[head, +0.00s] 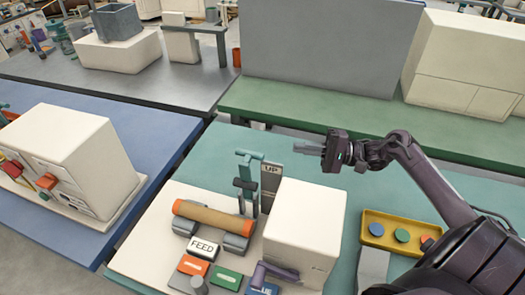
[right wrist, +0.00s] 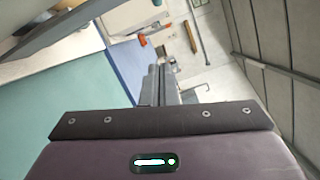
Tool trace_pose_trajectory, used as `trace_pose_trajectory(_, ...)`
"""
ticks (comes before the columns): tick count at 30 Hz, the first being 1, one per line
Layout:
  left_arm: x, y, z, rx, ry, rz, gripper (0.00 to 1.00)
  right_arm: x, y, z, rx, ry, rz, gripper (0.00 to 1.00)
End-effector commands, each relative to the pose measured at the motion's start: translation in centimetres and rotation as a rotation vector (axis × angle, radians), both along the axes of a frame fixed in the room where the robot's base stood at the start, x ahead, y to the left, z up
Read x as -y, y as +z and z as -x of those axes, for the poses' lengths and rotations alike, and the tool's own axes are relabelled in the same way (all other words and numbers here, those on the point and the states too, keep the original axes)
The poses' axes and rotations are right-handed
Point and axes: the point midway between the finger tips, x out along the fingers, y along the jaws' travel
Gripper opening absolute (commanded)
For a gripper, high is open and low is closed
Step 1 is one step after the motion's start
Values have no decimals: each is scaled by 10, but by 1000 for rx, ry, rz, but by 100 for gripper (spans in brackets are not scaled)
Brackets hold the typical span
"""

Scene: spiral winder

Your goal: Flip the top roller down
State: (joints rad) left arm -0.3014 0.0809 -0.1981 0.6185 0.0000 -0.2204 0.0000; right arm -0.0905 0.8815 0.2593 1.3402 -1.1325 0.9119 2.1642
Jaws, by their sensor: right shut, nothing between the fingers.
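The winder stands on the teal table, with a cream base plate (head: 165,235) and a cream box (head: 305,225). An orange-brown roller (head: 213,216) lies across grey supports at its left. A dark teal upright bracket (head: 245,172) rises behind the roller, beside a grey plate marked UP (head: 271,178). Which part is the top roller I cannot tell for sure; the bracket stands upright. My right gripper (head: 300,149) is shut and empty, above and right of the bracket, its fingers pointing left. In the right wrist view its fingers (right wrist: 160,85) show close together. My left gripper is out of view.
A FEED button (head: 203,248), orange and green panels and a purple lever (head: 275,272) sit at the winder's front. A yellow tray (head: 385,243) with coloured discs lies right of the box. Another cream machine (head: 75,150) stands on the blue table.

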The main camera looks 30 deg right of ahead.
Motion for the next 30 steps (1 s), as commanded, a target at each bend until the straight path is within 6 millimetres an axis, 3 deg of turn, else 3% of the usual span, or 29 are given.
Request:
trace_pose_trajectory(11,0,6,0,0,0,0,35,-9,4,-6,2,0,-3,0)
trace_pose_trajectory(26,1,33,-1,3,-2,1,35,-85,12,-59,2,1,-2,0)
trace_pose_trajectory(30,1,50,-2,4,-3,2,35,-98,19,-43,-1,1,-1,0)
